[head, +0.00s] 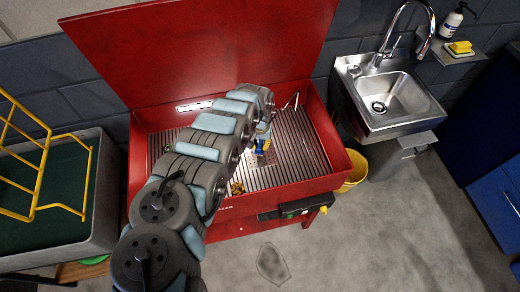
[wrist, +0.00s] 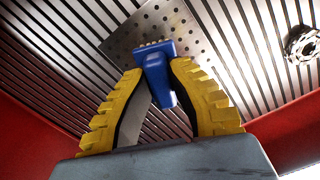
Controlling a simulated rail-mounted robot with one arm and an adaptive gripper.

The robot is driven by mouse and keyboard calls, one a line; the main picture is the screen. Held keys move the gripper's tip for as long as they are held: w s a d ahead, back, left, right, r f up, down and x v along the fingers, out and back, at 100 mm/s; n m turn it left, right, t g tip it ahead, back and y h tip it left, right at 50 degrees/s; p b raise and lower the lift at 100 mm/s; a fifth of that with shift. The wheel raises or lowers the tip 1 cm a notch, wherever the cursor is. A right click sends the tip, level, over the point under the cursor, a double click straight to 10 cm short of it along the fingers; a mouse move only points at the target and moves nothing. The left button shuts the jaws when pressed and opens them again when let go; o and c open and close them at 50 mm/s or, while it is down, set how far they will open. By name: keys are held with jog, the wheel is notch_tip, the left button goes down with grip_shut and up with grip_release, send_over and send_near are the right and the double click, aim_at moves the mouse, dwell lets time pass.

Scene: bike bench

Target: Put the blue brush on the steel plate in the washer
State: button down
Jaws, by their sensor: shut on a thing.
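The blue brush (wrist: 157,62) is between the yellow fingers of my gripper (wrist: 158,90) in the wrist view. My gripper is shut on it, with the bristle end pointing away past the fingertips. The perforated steel plate (wrist: 190,42) lies on the slatted floor of the washer just beyond the brush; I cannot tell whether the brush touches it. In the head view the red washer (head: 300,183) stands with its lid up, and my gripper (head: 262,145) reaches down inside it. The plate (head: 268,158) shows there around the gripper, partly hidden.
A toothed metal part (wrist: 301,45) lies on the slats at the right of the wrist view. A small brass-coloured thing (head: 237,187) lies near the washer's front wall. A sink (head: 408,108) and a yellow bucket (head: 355,170) stand to the right. The slats right of the plate look clear.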

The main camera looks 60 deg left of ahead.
aim_at(260, 150)
jog(key=shift+w+f, duration=0.2)
jog(key=shift+f, duration=0.3)
jog(key=shift+s+f+b, duration=0.15)
jog(key=shift+f+b, duration=0.55)
jog(key=shift+f, duration=0.55)
jog(key=shift+f, duration=0.15)
jog(key=c, duration=1.1)
grip_release()
jog(key=shift+c, duration=0.2)
jog(key=shift+a+r+p, duration=0.15)
jog(key=shift+r+p, duration=0.6)
jog(key=shift+r, duration=1.35)
jog(key=shift+r+p, duration=0.75)
jog(key=shift+r, duration=3.25)
jog(key=shift+r, duration=0.1)
